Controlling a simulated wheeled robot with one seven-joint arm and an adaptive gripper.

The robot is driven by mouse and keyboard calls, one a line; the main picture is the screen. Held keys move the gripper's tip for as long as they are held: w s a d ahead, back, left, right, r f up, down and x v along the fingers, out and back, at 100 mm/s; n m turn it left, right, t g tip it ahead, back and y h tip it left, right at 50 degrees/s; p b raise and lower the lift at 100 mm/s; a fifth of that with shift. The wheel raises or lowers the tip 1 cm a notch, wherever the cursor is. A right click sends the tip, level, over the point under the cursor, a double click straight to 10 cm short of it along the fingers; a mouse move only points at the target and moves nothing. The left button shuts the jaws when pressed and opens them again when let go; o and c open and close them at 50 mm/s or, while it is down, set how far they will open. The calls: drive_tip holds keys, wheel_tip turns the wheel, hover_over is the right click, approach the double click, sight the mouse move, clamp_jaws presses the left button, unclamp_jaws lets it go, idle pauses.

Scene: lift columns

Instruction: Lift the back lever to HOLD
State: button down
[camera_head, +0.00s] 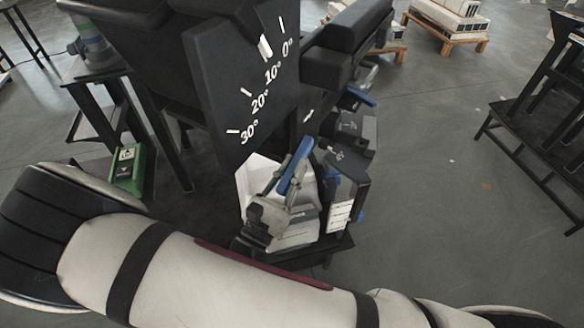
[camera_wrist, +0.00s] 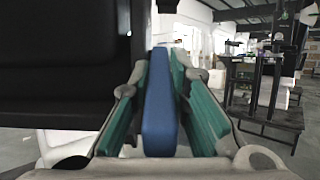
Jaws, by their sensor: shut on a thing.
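A blue lever (camera_wrist: 160,108) stands between the green-padded fingers of my gripper (camera_wrist: 172,100) in the wrist view, and the gripper is shut on it. In the head view the same blue lever (camera_head: 295,165) slants up and right from between the fingers of my gripper (camera_head: 285,178). A second blue lever (camera_head: 361,97) sits farther back, beside the dark column, clear of the gripper. The black angle plate (camera_head: 245,85) has white marks at 0°, 10°, 20° and 30°, with a white pointer near 0°. No HOLD label is readable.
A green box (camera_head: 128,170) stands at the left near my arm. Grey boxes and a white label (camera_head: 340,214) sit just right of the gripper. A black padded block (camera_head: 345,42) is above. Dark frames (camera_head: 535,125) stand at the right, with open floor between.

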sight(304, 146)
drive_tip(key=shift+s+r+g+y+p, duration=0.15)
drive_tip(key=shift+r+g+y+p, duration=0.95)
drive_tip(key=shift+p, duration=1.75)
drive_tip(key=shift+r+g+p, duration=0.55)
drive_tip(key=shift+g+p, duration=0.55)
drive_tip(key=shift+g, duration=0.2)
drive_tip(key=c, duration=1.5)
unclamp_jaws()
drive_tip(key=shift+a, duration=0.1)
drive_tip(key=v, duration=1.1)
drive_tip(key=shift+s+a, duration=0.1)
drive_tip(key=shift+s, duration=0.25)
